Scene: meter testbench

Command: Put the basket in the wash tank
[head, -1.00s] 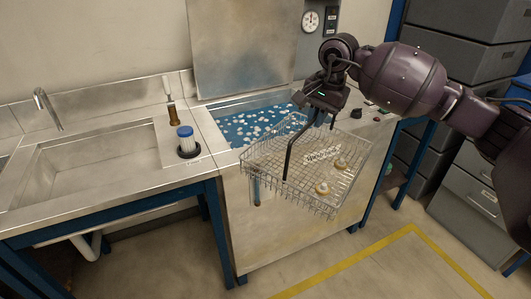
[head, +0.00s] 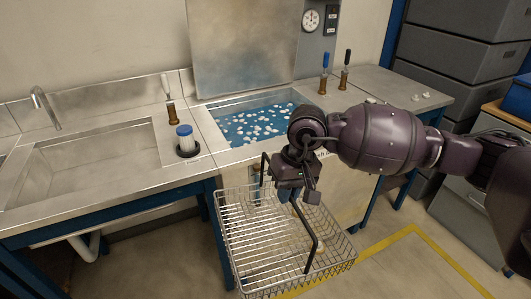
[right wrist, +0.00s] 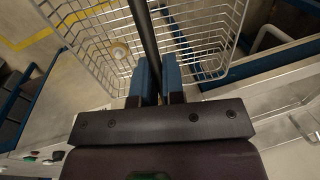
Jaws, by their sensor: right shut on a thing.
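The wire basket (head: 240,245) with its black handle (head: 314,238) hangs in front of the wash tank, lower than its rim and roughly level. My right gripper (head: 290,190) is shut on the basket's handle. The right wrist view shows its blue fingers (right wrist: 158,78) on either side of the black bar (right wrist: 144,30), with the basket's wires (right wrist: 210,35) beyond. A small round part (right wrist: 119,50) shows at the basket there. The wash tank (head: 255,125) is open, with white foam on blue liquid. Whether the basket touches the tank's front is unclear. My left gripper is not in view.
A raised metal lid (head: 240,50) stands behind the tank. Grey boxes (head: 450,65) are stacked at right.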

